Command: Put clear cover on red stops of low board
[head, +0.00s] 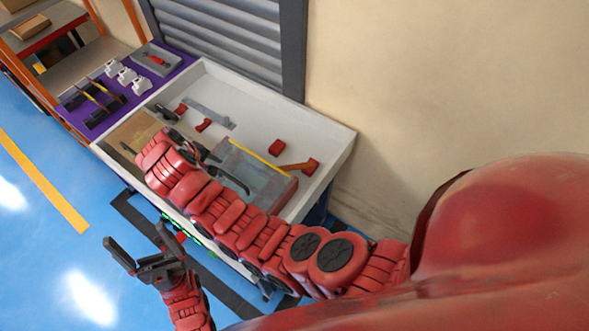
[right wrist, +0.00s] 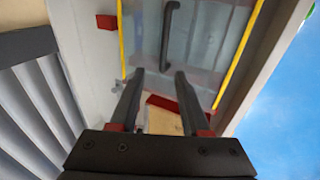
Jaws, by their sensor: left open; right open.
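The clear cover (head: 262,172) is a transparent panel with a yellow edge and a dark handle (head: 230,179). It lies in the white low-walled board (head: 326,133), partly hidden by my right arm. In the right wrist view the cover (right wrist: 203,48) shows yellow edges and its handle (right wrist: 168,38) beyond my fingertips. My right gripper (right wrist: 158,76) is open and empty, its fingers pointing toward the cover; contact cannot be told. Red blocks, perhaps the stops, sit in the board, one near the back wall (head: 276,148) and one at right (head: 311,166). My left gripper (head: 142,246) is open and empty, in front of the board.
A purple mat (head: 97,119) at left holds several white parts, dark tools and a grey tray (head: 157,58). A brown panel (head: 134,131) lies at the board's left end. A grey shutter (head: 235,38) and wall stand behind. The blue floor (head: 50,235) is clear at left.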

